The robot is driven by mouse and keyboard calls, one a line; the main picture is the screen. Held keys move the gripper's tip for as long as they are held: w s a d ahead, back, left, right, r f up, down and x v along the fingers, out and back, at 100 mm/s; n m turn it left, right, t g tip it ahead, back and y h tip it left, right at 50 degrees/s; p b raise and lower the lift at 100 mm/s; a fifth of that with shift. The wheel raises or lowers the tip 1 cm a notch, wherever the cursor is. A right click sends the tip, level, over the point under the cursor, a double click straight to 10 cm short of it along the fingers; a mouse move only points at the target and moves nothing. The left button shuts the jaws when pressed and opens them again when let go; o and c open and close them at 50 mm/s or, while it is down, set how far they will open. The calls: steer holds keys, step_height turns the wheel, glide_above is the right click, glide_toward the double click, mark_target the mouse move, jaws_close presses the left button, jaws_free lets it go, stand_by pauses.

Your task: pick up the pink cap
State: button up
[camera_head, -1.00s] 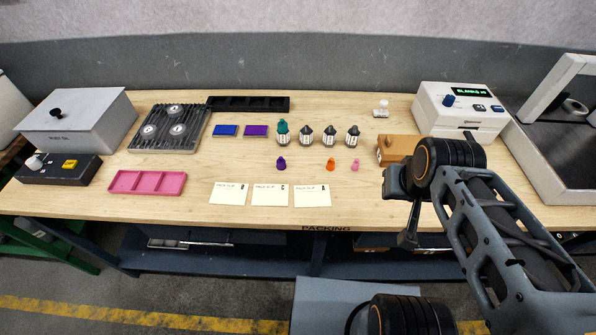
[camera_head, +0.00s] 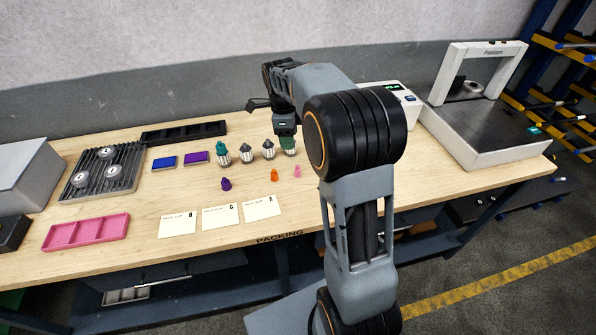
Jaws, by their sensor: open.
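The pink cap (camera_head: 297,171) stands on the wooden bench top, right of an orange cap (camera_head: 274,175) and a purple cap (camera_head: 226,184). It is small and in plain view, just left of my arm's large black joint. My gripper (camera_head: 258,104) is up and behind the pink cap in the picture, above the far part of the bench and apart from the cap. It is open and holds nothing that I can see. Its fingers are small and partly hidden by my wrist.
Several dark-tipped bottles, one with a teal cap (camera_head: 223,153), stand in a row behind the caps; my wrist partly covers the rightmost. Paper slips (camera_head: 220,216) lie in front. A pink tray (camera_head: 88,232) is at left. A white device (camera_head: 392,96) is partly behind my arm.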

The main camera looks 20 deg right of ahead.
steer(key=w+d+f+m+g, duration=0.1)
steer(key=w+d+f+m, duration=0.15)
steer(key=f+m, duration=0.2)
glide_above(298, 169)
steer(key=w, duration=0.1)
steer(key=shift+m, duration=0.25)
steer(key=f, duration=0.4)
steer(key=f+p, duration=0.1)
steer(key=f, duration=0.1)
steer(key=shift+a, duration=0.35)
steer(key=shift+s+d+f+p, duration=0.1)
steer(key=shift+f+p, duration=0.2)
steer(key=shift+f, duration=0.75)
steer(key=shift+s+d+f+p, duration=0.15)
steer(key=shift+f+p, duration=0.15)
steer(key=shift+f, duration=0.8)
steer(key=shift+s+d+f+p, duration=0.1)
steer(key=shift+f+p, duration=0.2)
steer(key=shift+f, duration=0.75)
steer(key=shift+c, duration=0.4)
steer(key=c, duration=0.9)
